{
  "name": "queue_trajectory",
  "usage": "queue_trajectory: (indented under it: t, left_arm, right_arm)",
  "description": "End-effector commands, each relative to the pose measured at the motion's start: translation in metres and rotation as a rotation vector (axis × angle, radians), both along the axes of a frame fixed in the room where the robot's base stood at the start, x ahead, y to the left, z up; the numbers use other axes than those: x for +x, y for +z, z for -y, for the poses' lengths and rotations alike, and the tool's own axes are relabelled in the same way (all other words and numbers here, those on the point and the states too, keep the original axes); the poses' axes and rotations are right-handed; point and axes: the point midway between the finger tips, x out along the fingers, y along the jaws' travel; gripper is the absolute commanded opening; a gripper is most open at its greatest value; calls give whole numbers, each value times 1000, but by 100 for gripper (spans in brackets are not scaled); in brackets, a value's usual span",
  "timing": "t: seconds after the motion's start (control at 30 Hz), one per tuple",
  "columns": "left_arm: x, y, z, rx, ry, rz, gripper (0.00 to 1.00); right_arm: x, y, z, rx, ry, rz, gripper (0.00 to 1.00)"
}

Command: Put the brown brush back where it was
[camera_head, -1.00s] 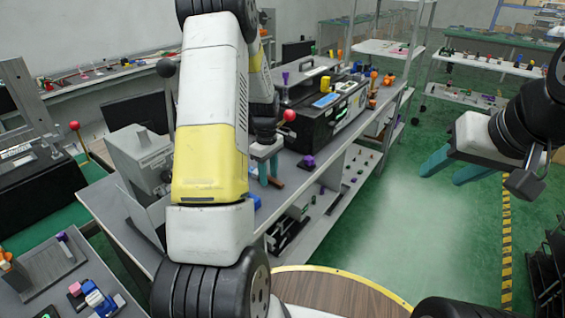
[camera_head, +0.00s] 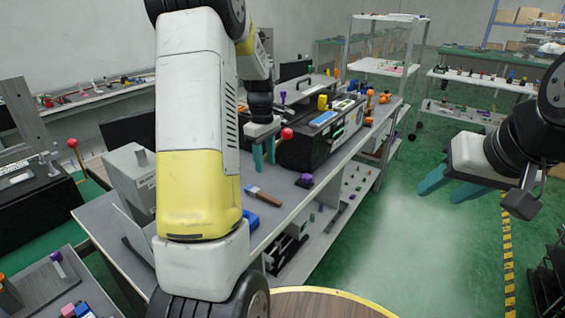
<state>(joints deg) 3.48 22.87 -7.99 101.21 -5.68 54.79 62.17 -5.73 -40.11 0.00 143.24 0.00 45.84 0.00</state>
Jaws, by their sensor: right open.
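The brown brush (camera_head: 266,198) lies flat on the grey workbench (camera_head: 283,213), with its pale and blue end toward the left. My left gripper (camera_head: 264,160) is above and behind the brush, apart from it. Its two teal fingers point down with a gap between them, open and empty. My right gripper (camera_head: 442,188) hangs over the green floor at the right, open and empty, away from the bench. My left arm hides part of the bench.
A red-knobbed lever (camera_head: 286,134) and a black fixture box (camera_head: 310,142) stand close to the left gripper. A purple object (camera_head: 304,181) lies right of the brush, and a blue one (camera_head: 250,219) lies in front.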

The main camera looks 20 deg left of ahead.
Motion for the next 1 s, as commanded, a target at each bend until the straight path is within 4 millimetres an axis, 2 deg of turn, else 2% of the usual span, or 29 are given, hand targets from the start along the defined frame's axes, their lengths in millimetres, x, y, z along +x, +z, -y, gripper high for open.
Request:
queue_trajectory:
  t: [0.17,0.3,0.5,0.6,0.73,0.87,1.0]
  left_arm:
    - [-27,51,22,-19,-170,97,39]
    - [-71,99,49,-21,-411,220,39]
    - [-146,143,85,28,-765,396,39]
    - [-181,152,99,74,-930,475,39]
    - [-216,155,111,134,-1096,552,39]
    - [-236,153,117,176,-1195,594,39]
    - [-242,152,120,193,-1232,607,39]
  right_arm:
    - [0,0,0,0,0,0,44]
    - [0,0,0,0,0,0,44]
    - [0,0,0,0,0,0,44]
    - [0,0,0,0,0,0,44]
    - [0,0,0,0,0,0,44]
    - [0,0,0,0,0,0,44]
    - [0,0,0,0,0,0,44]
